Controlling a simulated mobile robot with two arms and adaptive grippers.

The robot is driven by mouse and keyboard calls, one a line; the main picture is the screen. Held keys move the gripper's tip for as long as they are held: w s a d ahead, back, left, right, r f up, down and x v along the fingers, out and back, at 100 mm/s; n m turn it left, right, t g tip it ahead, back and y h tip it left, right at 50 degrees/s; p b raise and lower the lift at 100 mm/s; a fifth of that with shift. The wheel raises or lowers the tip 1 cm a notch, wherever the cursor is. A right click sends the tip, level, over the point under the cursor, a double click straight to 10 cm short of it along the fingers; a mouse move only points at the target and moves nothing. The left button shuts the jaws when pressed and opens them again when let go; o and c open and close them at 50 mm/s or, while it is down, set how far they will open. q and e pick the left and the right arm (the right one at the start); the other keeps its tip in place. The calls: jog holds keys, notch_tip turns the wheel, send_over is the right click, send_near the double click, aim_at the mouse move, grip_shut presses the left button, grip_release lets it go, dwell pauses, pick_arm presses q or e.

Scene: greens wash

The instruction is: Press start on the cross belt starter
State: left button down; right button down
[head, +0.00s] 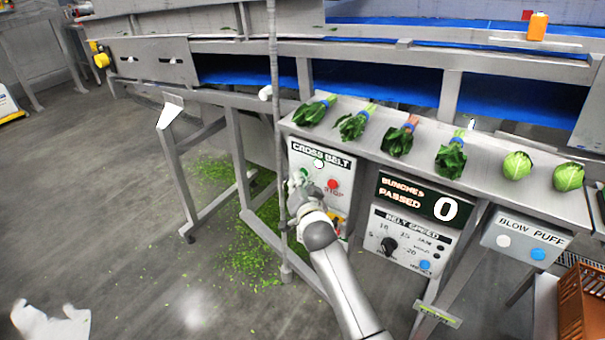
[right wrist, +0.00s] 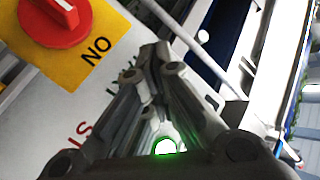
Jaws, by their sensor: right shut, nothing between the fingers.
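The cross belt starter (head: 343,165) is a pale panel on the frame under the shelf. It has a white lamp (head: 318,163) at the top, a green button (head: 304,172) at left and a red stop button (head: 333,184) at right. My right gripper (head: 297,180) is shut and empty, at the panel's left side close by the green button. I cannot tell whether it touches. In the right wrist view its fingers (right wrist: 160,52) cover part of the panel's lettering. A bright disc with a green rim (right wrist: 165,147) shows between the finger links. My left gripper is not in view.
A red rotary switch on yellow (right wrist: 55,20) is low on the starter. A grey pole (head: 275,110) stands just left of the panel. Greens lie on the shelf (head: 485,180) above. The belt speed panel (head: 405,240) and blow puff box (head: 522,240) are to the right.

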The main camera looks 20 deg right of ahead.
dwell(0.3)
jog(key=shift+s+a, duration=0.55)
jog(key=shift+a, duration=0.1)
jog(key=shift+a, duration=0.1)
